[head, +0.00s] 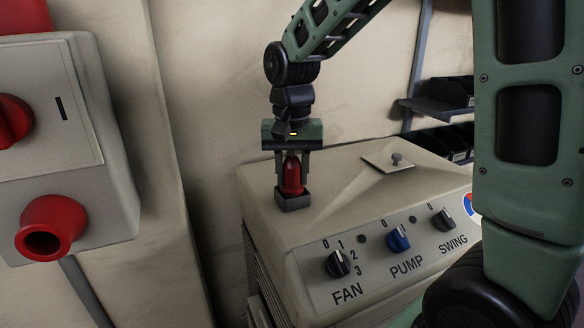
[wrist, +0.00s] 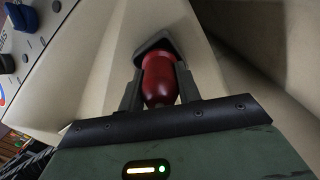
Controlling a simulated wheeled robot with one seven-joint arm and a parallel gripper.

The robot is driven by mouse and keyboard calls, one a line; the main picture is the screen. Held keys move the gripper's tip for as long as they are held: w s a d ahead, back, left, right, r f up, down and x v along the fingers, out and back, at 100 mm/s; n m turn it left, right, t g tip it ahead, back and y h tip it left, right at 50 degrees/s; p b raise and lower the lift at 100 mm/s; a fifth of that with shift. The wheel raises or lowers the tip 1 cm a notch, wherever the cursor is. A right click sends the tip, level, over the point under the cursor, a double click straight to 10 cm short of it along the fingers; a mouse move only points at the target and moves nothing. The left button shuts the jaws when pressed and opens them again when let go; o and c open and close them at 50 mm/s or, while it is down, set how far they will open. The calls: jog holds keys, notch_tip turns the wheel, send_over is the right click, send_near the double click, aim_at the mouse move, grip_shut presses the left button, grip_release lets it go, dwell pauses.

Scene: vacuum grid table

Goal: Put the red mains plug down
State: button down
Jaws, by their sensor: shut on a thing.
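The red mains plug (head: 291,177) is upright between the fingers of my gripper (head: 292,172), at the left end of the beige machine's top. In the wrist view the red plug (wrist: 160,80) is held between both fingers of my gripper (wrist: 158,85). Its lower end meets a dark square holder (head: 292,199) on the machine top, which also shows in the wrist view (wrist: 155,44). The plug's lower end is hidden by the holder's rim, so I cannot tell how deep it sits.
The beige machine (head: 350,215) carries FAN, PUMP and SWING knobs on its sloping front. A small plate with a knob (head: 394,161) lies on its top. A grey wall box (head: 60,150) with a red socket (head: 50,228) is at the left. Dark bins (head: 450,92) stand on shelves behind.

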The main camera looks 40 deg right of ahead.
jog(key=shift+f, duration=0.2)
jog(key=c, duration=1)
grip_release()
notch_tip(320, 180, up, 12)
jog(key=shift+r+b, duration=0.25)
jog(key=shift+b, duration=0.95)
jog(key=s+a+f+n, duration=0.7)
jog(key=a+f, duration=0.3)
jog(key=a, duration=0.3)
jog(key=s+a+f+n, duration=0.2)
jog(key=s+f+n, duration=0.1)
jog(key=s+f, duration=0.2)
jog(key=s+a+f+n, duration=0.3)
jog(key=s+f+n, duration=0.1)
jog(key=s, duration=0.5)
jog(key=shift+a+f+n+y, duration=0.25)
jog(key=shift+f+n+y, duration=0.05)
jog(key=shift+f, duration=0.1)
